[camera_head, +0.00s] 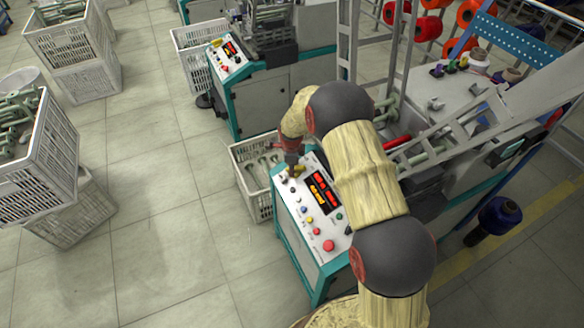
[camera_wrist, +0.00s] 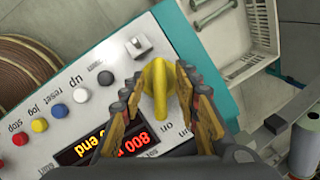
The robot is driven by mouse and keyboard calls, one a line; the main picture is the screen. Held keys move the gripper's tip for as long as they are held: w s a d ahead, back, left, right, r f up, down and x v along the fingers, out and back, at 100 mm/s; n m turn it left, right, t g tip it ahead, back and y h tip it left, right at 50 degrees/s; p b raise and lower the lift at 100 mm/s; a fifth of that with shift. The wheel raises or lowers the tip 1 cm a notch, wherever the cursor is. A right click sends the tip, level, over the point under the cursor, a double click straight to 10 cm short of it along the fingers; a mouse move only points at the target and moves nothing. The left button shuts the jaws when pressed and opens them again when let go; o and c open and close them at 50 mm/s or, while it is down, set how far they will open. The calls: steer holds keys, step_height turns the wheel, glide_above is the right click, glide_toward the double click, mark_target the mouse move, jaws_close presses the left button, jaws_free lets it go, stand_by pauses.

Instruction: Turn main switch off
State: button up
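The main switch is a yellow rotary knob (camera_wrist: 157,88) on the white control panel (camera_wrist: 100,45). In the wrist view its handle runs nearly along the picture's vertical, tilted slightly. My gripper (camera_wrist: 160,75) is open, with one finger on each side of the knob. Narrow gaps seem to show between the fingertips and the knob, and I cannot tell if either touches it. In the head view my gripper (camera_head: 291,165) is over the far left corner of the panel (camera_head: 290,205), with a bit of the yellow knob (camera_head: 300,169) beside it.
Panel buttons, including a red one (camera_wrist: 20,138) and a blue one (camera_wrist: 60,110), sit beside a lit red and yellow display (camera_wrist: 105,143). A white crate (camera_wrist: 235,35) stands by the panel's edge. Another machine (camera_head: 255,75) is behind; open floor lies left.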

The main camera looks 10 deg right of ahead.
steer(key=shift+c, duration=1.2)
jaws_close()
steer(key=shift+p, duration=0.3)
steer(key=shift+w+r+n+g+p, duration=0.1)
steer(key=shift+n+g+p, duration=0.3)
steer(key=shift+n+p, duration=0.55)
steer(key=n+g+p, duration=0.1)
steer(key=n, duration=0.2)
steer(key=shift+w+n, duration=0.1)
steer(key=shift+n, duration=0.15)
steer(key=n+g, duration=0.1)
steer(key=n, duration=0.1)
steer(key=n+g+h+p, duration=0.1)
steer(key=n, duration=0.2)
steer(key=shift+w+a+p, duration=0.1)
steer(key=shift+w+p, duration=0.05)
steer(key=shift+p, duration=0.15)
steer(key=shift+n, duration=0.4)
